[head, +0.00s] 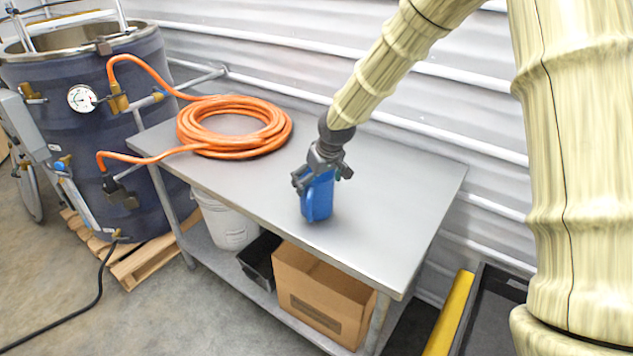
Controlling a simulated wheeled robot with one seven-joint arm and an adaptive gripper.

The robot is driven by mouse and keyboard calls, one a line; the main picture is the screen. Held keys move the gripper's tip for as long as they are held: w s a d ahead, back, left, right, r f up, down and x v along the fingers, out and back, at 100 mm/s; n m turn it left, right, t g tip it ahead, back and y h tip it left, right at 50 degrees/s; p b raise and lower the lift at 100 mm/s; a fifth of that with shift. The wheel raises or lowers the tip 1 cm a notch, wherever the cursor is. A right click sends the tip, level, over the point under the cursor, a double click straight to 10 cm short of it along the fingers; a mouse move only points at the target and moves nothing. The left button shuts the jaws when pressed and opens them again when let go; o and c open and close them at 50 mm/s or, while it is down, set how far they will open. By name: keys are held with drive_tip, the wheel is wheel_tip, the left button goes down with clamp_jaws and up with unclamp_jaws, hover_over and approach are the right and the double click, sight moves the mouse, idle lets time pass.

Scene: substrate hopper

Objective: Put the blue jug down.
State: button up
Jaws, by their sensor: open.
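The blue jug (317,201) stands upright on the bare metal table (400,190), near the middle of its top. Its base appears to touch the tabletop. My gripper (321,178) is at the top of the jug, with its fingers to either side of the jug's upper part. The gripper is open. The fingers hide the jug's top, and I cannot tell whether they touch it.
A coiled orange hose (234,126) lies on the table's left part and runs to a dark blue tank (80,130). A white bucket (228,222), a black bin (262,260) and a cardboard box (318,300) sit on the lower shelf. The tabletop right of the jug is clear.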

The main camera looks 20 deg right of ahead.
drive_tip(key=b+v, duration=0.2)
drive_tip(key=v, duration=0.9)
drive_tip(key=shift+s+r, duration=0.25)
drive_tip(key=shift+r, duration=0.1)
